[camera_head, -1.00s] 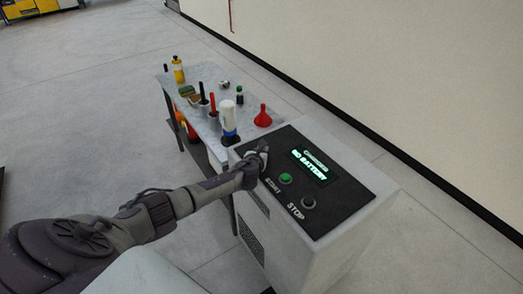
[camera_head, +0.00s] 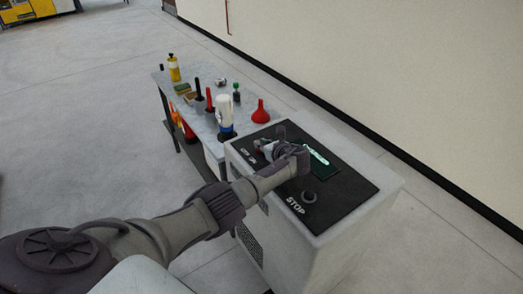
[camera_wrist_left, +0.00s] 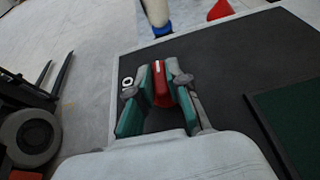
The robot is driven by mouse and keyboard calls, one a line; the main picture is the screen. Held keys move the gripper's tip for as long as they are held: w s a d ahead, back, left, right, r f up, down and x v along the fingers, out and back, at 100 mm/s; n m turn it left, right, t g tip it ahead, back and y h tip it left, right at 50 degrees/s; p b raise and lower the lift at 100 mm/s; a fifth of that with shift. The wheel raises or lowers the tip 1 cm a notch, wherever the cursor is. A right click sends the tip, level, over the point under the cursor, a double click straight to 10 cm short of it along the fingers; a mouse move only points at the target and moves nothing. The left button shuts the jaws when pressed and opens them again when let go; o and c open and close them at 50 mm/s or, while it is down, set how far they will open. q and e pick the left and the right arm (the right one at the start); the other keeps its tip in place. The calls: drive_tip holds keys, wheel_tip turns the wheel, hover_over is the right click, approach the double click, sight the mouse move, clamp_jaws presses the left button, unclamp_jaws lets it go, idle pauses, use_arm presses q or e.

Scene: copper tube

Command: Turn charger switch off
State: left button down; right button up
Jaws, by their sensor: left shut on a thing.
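The charger (camera_head: 335,225) is a pale box with a black top panel. My left gripper (camera_head: 266,148) reaches over the far left part of this panel. In the left wrist view, its green-padded fingers (camera_wrist_left: 159,100) are shut on a red switch (camera_wrist_left: 160,82), with a small white mark beside them. The gripper hides most of the switch in the head view. The dark STOP button (camera_head: 308,196) shows near the front, and the lit display (camera_head: 318,157) is partly covered by my wrist. The green START button is hidden. My right gripper is not in view.
A grey table (camera_head: 187,107) behind the charger holds a white-and-blue bottle (camera_head: 224,113), a red funnel (camera_head: 260,112), a yellow bottle (camera_head: 174,68) and other small items. A wall runs along the right. The floor at left is open.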

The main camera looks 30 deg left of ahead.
use_arm(q)
drive_tip(key=shift+n+g+b, duration=0.3)
drive_tip(key=shift+b, duration=0.05)
idle(0.3)
drive_tip(key=c, duration=1.1)
unclamp_jaws()
drive_tip(key=v, duration=1.2)
drive_tip(key=shift+d+f, duration=0.15)
drive_tip(key=shift+w, duration=0.1)
